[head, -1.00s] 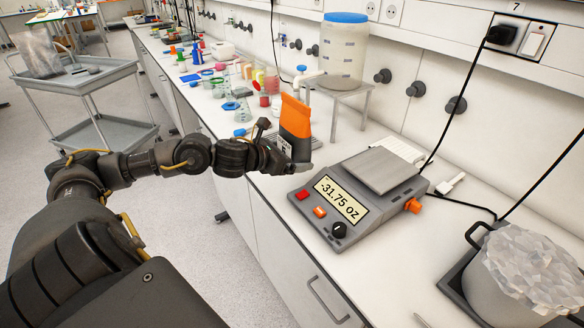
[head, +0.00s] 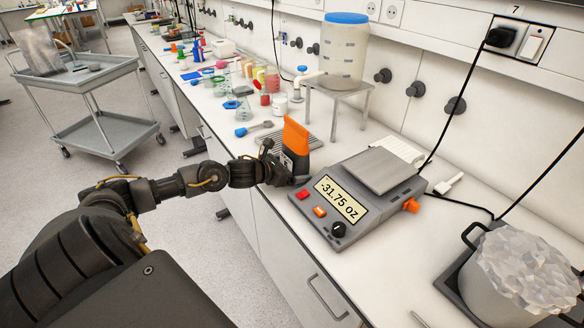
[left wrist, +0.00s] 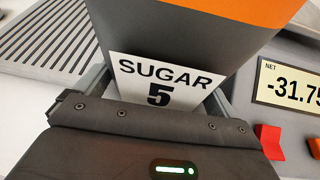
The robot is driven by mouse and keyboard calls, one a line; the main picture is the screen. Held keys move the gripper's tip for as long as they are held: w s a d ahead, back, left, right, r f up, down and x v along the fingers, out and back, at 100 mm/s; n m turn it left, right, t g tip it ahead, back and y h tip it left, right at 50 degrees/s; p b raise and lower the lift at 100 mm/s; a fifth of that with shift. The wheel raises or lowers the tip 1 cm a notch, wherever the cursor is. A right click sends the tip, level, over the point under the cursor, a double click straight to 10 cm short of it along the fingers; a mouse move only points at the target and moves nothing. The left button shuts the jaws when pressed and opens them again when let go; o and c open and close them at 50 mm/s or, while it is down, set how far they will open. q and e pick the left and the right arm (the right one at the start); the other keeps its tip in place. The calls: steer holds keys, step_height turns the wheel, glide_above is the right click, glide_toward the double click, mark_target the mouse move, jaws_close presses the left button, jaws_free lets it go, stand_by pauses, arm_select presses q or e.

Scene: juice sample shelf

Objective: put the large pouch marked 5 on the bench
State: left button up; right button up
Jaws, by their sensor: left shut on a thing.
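The large pouch (head: 295,137) is orange on top and dark grey below. It stands roughly upright, slightly tilted, over the bench (head: 262,205) near its front edge, left of the scale. In the left wrist view the pouch (left wrist: 190,38) fills the middle, and its white label reads "SUGAR 5". My left gripper (head: 284,168) is shut on its lower part; the gripper (left wrist: 155,95) also shows in the wrist view. The pouch's bottom is hidden by the gripper, so I cannot tell whether it touches the bench. My right gripper is not in view.
A scale (head: 370,190) reading -31.75 oz stands just right of the pouch. A grey ribbed mat (left wrist: 60,38) lies beside the pouch. A blue-lidded tank (head: 342,55) on a stand is behind. Coloured labware crowds the bench farther left; white bench shows in front of the scale.

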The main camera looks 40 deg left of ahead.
arm_select(q)
steer(key=shift+r, duration=0.1)
steer(key=shift+b, duration=0.3)
steer(key=o, duration=1.3)
steer(key=shift+f, duration=0.2)
steer(key=shift+d+r+p, duration=0.1)
steer(key=shift+r+p, duration=0.1)
steer(key=shift+p, duration=0.1)
steer(key=shift+s, duration=0.3)
steer(key=b+v, duration=0.2)
steer(key=v, duration=0.7)
steer(key=shift+s+r, duration=0.25)
steer(key=shift+s, duration=0.15)
steer(key=shift+p+v, duration=0.65)
steer(key=shift+v, duration=0.15)
